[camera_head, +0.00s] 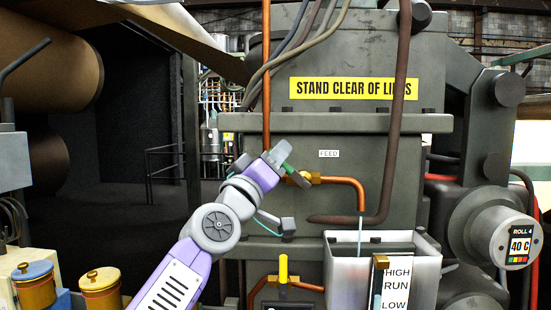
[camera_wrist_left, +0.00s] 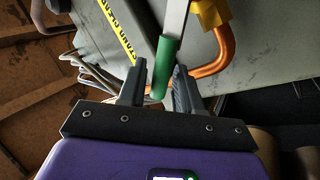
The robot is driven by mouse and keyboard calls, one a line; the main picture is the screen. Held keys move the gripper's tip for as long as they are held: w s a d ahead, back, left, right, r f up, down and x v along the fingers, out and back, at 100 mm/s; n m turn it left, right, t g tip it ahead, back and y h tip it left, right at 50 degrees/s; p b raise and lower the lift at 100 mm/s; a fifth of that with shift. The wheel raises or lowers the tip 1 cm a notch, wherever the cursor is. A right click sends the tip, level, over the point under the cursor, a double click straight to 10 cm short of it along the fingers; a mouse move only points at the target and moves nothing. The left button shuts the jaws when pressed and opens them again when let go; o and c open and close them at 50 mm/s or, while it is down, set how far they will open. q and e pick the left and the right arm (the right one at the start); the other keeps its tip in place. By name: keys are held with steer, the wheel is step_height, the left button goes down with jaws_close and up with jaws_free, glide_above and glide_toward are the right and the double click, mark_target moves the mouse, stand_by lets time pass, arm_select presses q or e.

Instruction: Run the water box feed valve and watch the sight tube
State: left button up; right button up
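The feed valve (camera_head: 304,179) is a brass body on a copper pipe below the FEED label (camera_head: 328,154). Its green-gripped lever (camera_wrist_left: 163,66) lies between the fingers of my left gripper (camera_wrist_left: 158,78). The fingers stand apart, with a small gap visible on the left side of the lever; contact on the right side is unclear. In the head view the left gripper (camera_head: 279,163) partly covers the lever. A thin pale stream (camera_head: 360,236) falls from the pipe outlet into the white water box (camera_head: 345,272). The sight tube (camera_head: 377,288) stands beside the HIGH, RUN, LOW scale (camera_head: 397,287); its level is hard to read.
A yellow-handled valve (camera_head: 283,268) sits lower, left of the water box. A dark bent pipe (camera_head: 398,120) hangs before the machine. A roll gauge (camera_head: 519,247) reads 40 C at right. Two lidded pots (camera_head: 100,290) stand at lower left.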

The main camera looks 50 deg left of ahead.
arm_select(q)
steer(key=shift+o, duration=0.3)
steer(key=b+v, duration=0.1)
steer(key=v, duration=0.6)
steer(key=shift+s, duration=0.25)
steer(key=shift+d+f, duration=0.1)
stand_by(6.7)
